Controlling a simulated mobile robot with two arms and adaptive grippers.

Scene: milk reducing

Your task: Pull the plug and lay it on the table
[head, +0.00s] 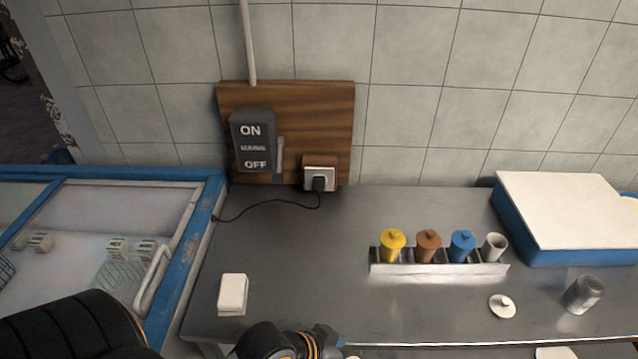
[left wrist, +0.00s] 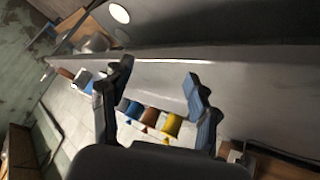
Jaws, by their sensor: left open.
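The black plug (head: 318,184) sits in the white wall socket (head: 320,173) on the wooden board, and its black cord runs left along the table to the blue-framed freezer. The table (head: 340,225) is grey metal, with bare surface in front of the socket. My left gripper (head: 325,338) is at the table's front edge, well below and apart from the plug, and only partly shows. In the left wrist view my left gripper (left wrist: 158,75) has its fingers apart with nothing between them. My right gripper is not in view.
A mains switch box (head: 252,140) is left of the socket. A rack (head: 440,269) with yellow, brown and blue lidded pots stands right of centre. A white block (head: 233,294) is at left. A blue-white box (head: 565,215), metal cup (head: 583,294) and white lid (head: 502,306) are at right.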

